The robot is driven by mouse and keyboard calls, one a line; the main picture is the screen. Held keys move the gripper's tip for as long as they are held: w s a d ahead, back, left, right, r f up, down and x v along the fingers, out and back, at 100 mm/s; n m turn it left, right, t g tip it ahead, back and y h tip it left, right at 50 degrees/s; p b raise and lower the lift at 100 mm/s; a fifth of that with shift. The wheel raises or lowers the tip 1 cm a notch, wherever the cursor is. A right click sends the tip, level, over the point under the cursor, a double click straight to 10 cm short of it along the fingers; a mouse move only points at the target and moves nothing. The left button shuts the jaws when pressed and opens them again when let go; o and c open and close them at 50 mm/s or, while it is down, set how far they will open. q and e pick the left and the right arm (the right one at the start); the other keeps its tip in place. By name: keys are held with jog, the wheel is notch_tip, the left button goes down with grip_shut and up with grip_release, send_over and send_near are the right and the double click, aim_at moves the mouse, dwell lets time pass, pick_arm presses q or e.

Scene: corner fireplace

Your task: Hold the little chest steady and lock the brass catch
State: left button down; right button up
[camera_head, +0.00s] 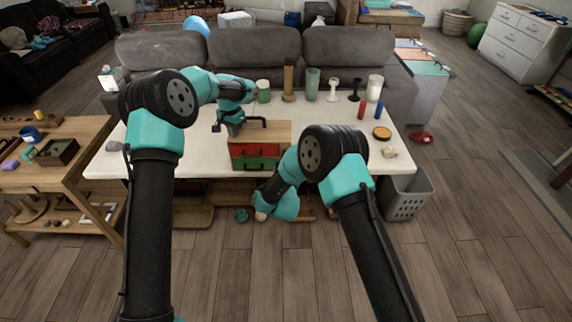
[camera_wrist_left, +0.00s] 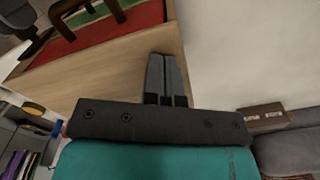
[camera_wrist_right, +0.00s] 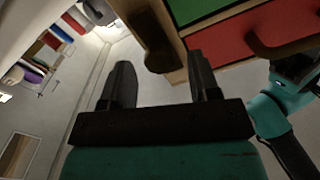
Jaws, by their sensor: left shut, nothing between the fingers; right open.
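The little chest is a wooden box with a red and a green drawer front (camera_head: 256,163) and stands at the table's near edge. Its pale wood side fills much of the left wrist view (camera_wrist_left: 110,62), and its drawer fronts show in the right wrist view (camera_wrist_right: 225,42). My left gripper (camera_wrist_left: 165,60) is shut and empty, its fingertips over or against the wood; contact is unclear. My right gripper (camera_wrist_right: 160,75) is open and empty near the chest's drawer side. In the head view its fingers are hidden behind my arm. I cannot make out the brass catch.
The white table (camera_head: 330,140) bears a green-and-white jar (camera_head: 263,91), a tall wooden mill (camera_head: 288,80), a green glass (camera_head: 312,84), candle-like pieces and small bottles toward the back right. A grey basket (camera_head: 407,197) stands on the floor at right. A wooden side table (camera_head: 85,133) is at left.

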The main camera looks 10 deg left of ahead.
pick_arm(q)
jog(key=shift+s+f, duration=0.15)
jog(key=shift+f, duration=0.2)
pick_arm(e)
jog(key=shift+w+a, duration=0.15)
jog(key=shift+w, duration=0.65)
jog(key=shift+c, duration=0.3)
jog(key=c, duration=0.9)
jog(key=shift+o, duration=0.2)
